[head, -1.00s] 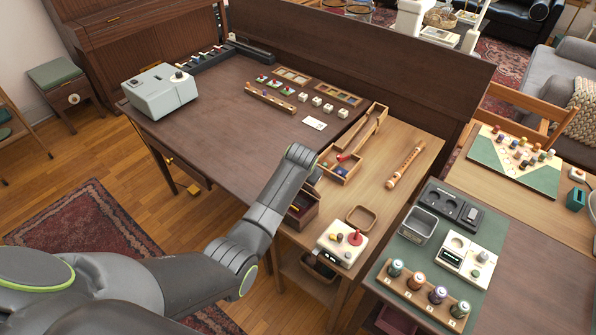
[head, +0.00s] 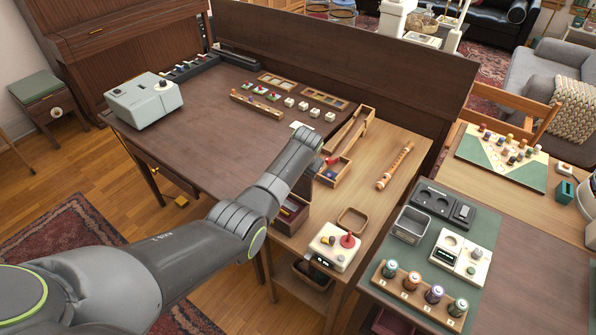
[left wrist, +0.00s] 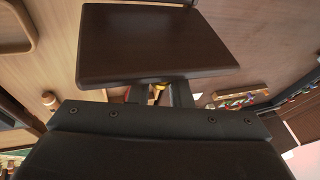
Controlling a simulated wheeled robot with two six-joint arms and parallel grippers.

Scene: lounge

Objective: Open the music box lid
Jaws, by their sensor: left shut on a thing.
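The music box (head: 288,222) is a dark brown box on the light wooden side table, beside my left forearm in the head view. Small coloured bits show in its opening. In the left wrist view its lid (left wrist: 155,45) is a dark brown panel just beyond my fingers. My left gripper (left wrist: 160,96) is shut at the lid's near edge, with a small yellowish piece between the fingers. The lid's exact angle is hard to tell. In the head view my arm hides the left gripper and part of the box. My right gripper is in neither view.
A wooden tray (head: 345,133), a recorder (head: 394,166), an empty wooden ring tray (head: 352,220) and a cream box with a red knob (head: 335,247) share the side table. A grey-green device (head: 144,100) stands on the dark desk. The desk's middle is clear.

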